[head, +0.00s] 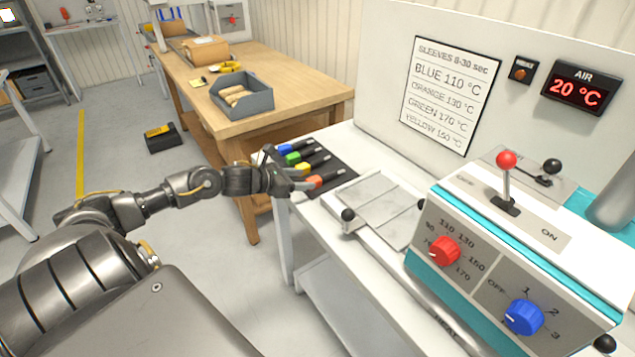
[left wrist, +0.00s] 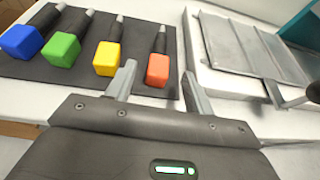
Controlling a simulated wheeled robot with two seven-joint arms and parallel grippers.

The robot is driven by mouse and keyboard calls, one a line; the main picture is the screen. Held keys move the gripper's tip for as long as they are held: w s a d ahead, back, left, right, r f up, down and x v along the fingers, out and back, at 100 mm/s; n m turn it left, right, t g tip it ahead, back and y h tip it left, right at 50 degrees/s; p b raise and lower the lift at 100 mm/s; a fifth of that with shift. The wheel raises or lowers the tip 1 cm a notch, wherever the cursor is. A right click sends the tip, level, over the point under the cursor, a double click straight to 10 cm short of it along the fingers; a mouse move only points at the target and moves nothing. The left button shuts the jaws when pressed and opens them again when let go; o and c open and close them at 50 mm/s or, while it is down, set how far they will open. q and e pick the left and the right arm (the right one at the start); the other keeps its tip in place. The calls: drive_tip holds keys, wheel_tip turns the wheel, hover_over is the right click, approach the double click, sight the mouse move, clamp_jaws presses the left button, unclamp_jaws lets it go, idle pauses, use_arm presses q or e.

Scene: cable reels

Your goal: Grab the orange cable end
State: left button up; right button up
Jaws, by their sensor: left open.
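The orange cable end (left wrist: 158,68) lies on a dark mat (left wrist: 87,88), rightmost in a row of cable ends in the left wrist view. It also shows in the head view (head: 314,182), close to my left gripper (head: 300,180). My left gripper is open, and in the left wrist view its two fingers (left wrist: 158,88) point toward the orange end, one to each side of it in the picture. I cannot tell how far above the mat the fingertips are. My right gripper is not in view.
Yellow (left wrist: 107,58), green (left wrist: 62,50) and blue (left wrist: 21,42) ends lie left of the orange one. A metal plate (left wrist: 245,50) lies right of the mat. The machine with red (head: 444,251) and blue (head: 523,316) knobs stands at the right.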

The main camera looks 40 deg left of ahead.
sight(315, 179)
use_arm(q)
drive_tip(key=shift+w+d+f, duration=0.1)
drive_tip(key=shift+w, duration=0.05)
drive_tip(key=shift+w+p, duration=0.3)
drive_tip(key=shift+w, duration=0.05)
drive_tip(key=p+x, duration=0.1)
drive_tip(key=x, duration=0.2)
drive_tip(key=shift+w+d+f, duration=0.1)
drive_tip(key=shift+w+f, duration=0.15)
drive_tip(key=shift+f, duration=0.05)
drive_tip(key=shift+w+d+f, duration=0.15)
drive_tip(key=shift+w+f, duration=0.15)
drive_tip(key=shift+w, duration=0.05)
drive_tip(key=c, duration=1.1)
drive_tip(key=shift+r, duration=0.15)
